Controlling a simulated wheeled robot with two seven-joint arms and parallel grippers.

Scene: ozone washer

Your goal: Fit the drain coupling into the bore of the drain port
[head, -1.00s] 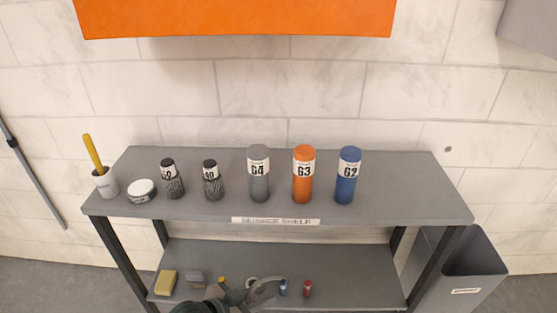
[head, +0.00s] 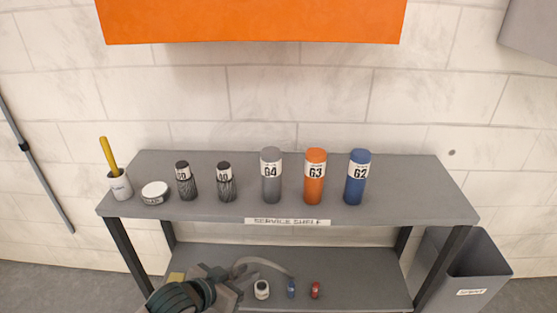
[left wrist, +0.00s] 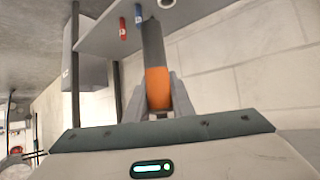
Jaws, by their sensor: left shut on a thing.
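My left gripper (head: 232,284) is in front of the lower shelf in the head view. In the left wrist view its two fingers (left wrist: 157,98) are shut on a rounded piece, orange (left wrist: 157,88) near the fingers and dark grey (left wrist: 152,45) further out. I take it to be the drain coupling, but no label shows. In the head view a curved grey tube-like shape (head: 262,262) arcs right from the gripper; whether it joins the held piece is unclear. The drain port and its bore are not visible. My right gripper is not in view.
A white jar (head: 262,289), blue bottle (head: 291,288) and red bottle (head: 315,290) stand on the lower shelf. A grey bin (head: 470,268) stands at right.

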